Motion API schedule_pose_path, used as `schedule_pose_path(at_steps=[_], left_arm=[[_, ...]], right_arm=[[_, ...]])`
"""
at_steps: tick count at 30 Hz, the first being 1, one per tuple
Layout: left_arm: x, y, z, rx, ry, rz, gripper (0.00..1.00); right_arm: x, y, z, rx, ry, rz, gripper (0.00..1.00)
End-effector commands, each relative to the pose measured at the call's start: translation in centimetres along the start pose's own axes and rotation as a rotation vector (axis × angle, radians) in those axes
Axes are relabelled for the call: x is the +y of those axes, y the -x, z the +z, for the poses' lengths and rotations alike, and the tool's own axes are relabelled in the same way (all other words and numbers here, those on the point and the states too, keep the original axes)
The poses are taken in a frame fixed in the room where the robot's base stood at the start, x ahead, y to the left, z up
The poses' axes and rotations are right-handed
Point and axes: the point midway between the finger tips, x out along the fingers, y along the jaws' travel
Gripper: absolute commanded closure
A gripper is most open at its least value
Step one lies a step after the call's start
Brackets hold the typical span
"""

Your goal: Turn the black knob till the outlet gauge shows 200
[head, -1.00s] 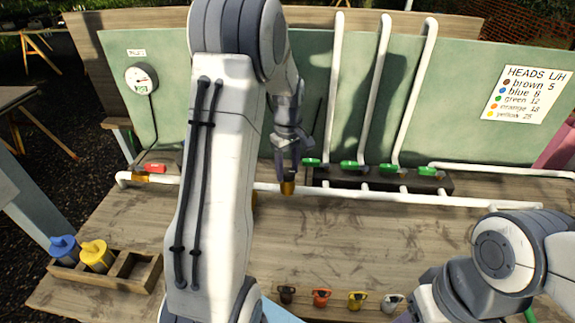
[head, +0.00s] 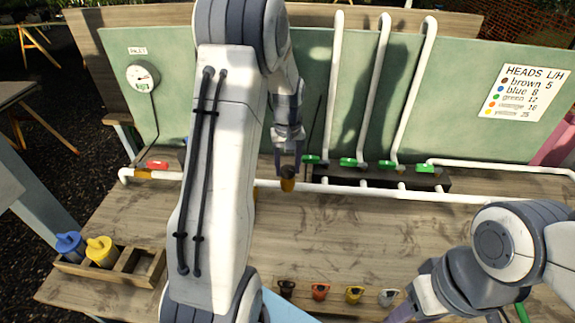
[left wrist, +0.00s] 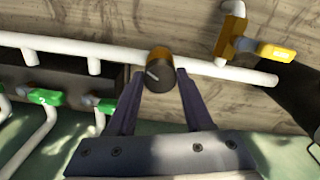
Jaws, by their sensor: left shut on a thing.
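The black knob (head: 288,172) sits on a brass body on the white pipe. In the left wrist view the knob (left wrist: 158,76) has a pale pointer line and stands between my two fingers. My left gripper (head: 288,162) is shut on it, and the fingers (left wrist: 160,92) flank it in the left wrist view. A round white gauge (head: 143,76) hangs on the green board at the left; its label and reading are too small to read surely. No second gauge shows; my left arm covers part of the board.
Green-handled valves (head: 352,162) stand right of the knob. A wooden rack (head: 135,275) holds blue and yellow pieces. Small coloured pieces (head: 321,291) line the front.

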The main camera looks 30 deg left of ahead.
Motion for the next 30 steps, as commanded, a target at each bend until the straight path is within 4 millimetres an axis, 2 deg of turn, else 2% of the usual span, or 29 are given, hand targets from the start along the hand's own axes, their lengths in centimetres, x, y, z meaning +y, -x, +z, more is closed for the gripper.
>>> schedule_pose_path(at_steps=[10, 11, 12, 13, 23, 26, 30], left_arm=[[0.0, 0.1, -0.1, 0.004, -0.001, 0.001, 1.0], [0.0, 0.1, -0.1, 0.004, -0.001, 0.001, 0.37], [0.0, 0.1, -0.1, 0.004, -0.001, 0.001, 0.22], [0.0, 0.1, -0.1, 0.004, -0.001, 0.001, 0.19], [0.0, 0.2, -0.1, 0.002, 0.0, 0.001, 0.19], [0.1, 1.1, -0.1, 0.005, 0.0, 0.002, 0.19], [0.1, 3.6, -0.2, 0.008, 0.0, 0.003, 0.19]], right_arm=[[0.0, 0.0, 0.0, 0.0, 0.0, 0.0, 0.47], [0.0, 0.0, 0.0, 0.0, 0.0, 0.0, 0.47], [0.0, 0.0, 0.0, 0.0, 0.0, 0.0, 0.47], [0.0, 0.0, 0.0, 0.0, 0.0, 0.0, 0.47], [0.0, 0.0, 0.0, 0.0, 0.0, 0.0, 0.47], [0.0, -0.2, 0.0, 0.0, 0.0, 0.0, 0.47], [0.0, -0.5, 0.0, 0.0, 0.0, 0.0, 0.47]])
